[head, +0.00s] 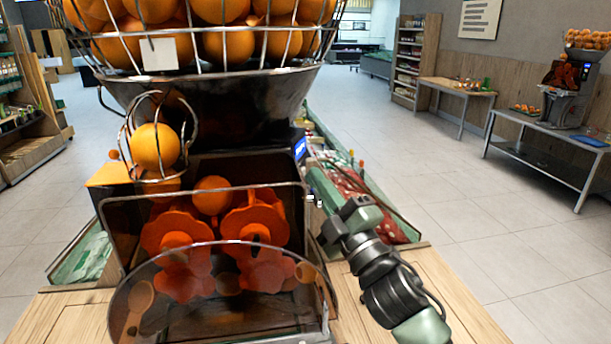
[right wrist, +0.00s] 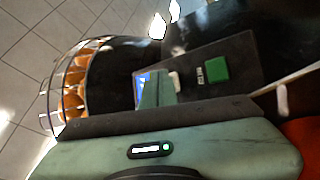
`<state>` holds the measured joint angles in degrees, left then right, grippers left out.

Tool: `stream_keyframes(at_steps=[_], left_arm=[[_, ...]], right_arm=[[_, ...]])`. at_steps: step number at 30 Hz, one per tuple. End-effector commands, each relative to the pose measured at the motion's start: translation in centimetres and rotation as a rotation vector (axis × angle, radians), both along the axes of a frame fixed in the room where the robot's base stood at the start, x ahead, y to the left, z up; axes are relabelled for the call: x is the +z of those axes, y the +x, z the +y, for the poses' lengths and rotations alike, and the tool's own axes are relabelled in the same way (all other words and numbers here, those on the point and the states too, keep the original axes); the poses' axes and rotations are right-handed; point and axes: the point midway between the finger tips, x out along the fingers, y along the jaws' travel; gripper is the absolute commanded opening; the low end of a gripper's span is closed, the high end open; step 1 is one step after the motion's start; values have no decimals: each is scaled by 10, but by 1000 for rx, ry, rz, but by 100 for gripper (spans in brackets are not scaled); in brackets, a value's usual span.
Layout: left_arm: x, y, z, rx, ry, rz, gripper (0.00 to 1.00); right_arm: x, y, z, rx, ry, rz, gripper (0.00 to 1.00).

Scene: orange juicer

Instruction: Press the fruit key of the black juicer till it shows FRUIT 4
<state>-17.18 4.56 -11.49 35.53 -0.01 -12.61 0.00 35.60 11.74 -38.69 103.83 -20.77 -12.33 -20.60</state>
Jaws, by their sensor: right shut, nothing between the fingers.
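The black juicer (head: 215,120) stands in the middle of the head view, with orange fruit-shaped pressing parts behind a clear front cover. Its small blue screen (head: 300,148) is on its right side; I cannot read it. In the right wrist view, the side panel (right wrist: 238,50) carries a green key (right wrist: 215,69) with a small label beside it, and the blue screen (right wrist: 141,84) is partly hidden by my finger. My right gripper (head: 318,205) is shut and empty beside the juicer's right side, below the screen. I cannot tell whether it touches the panel. My left gripper is out of view.
A wire basket of oranges (head: 210,45) tops the juicer. The juicer stands on a wooden counter (head: 455,290). Produce bins (head: 345,185) lie behind my right gripper. A second juicer (head: 565,95) stands on a far table at right. The floor to the right is open.

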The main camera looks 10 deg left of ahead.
Motion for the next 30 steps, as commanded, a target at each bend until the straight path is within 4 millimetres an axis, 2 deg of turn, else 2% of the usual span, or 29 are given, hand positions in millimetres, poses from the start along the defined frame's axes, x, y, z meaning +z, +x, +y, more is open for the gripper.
stream_keyframes(at_steps=[13,24,30], left_arm=[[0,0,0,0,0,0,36],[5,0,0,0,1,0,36],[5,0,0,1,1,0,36]], right_arm=[[0,0,1,1,0,0,0],[1,-4,-15,0,-1,-1,0],[0,-4,-16,0,0,0,0]])
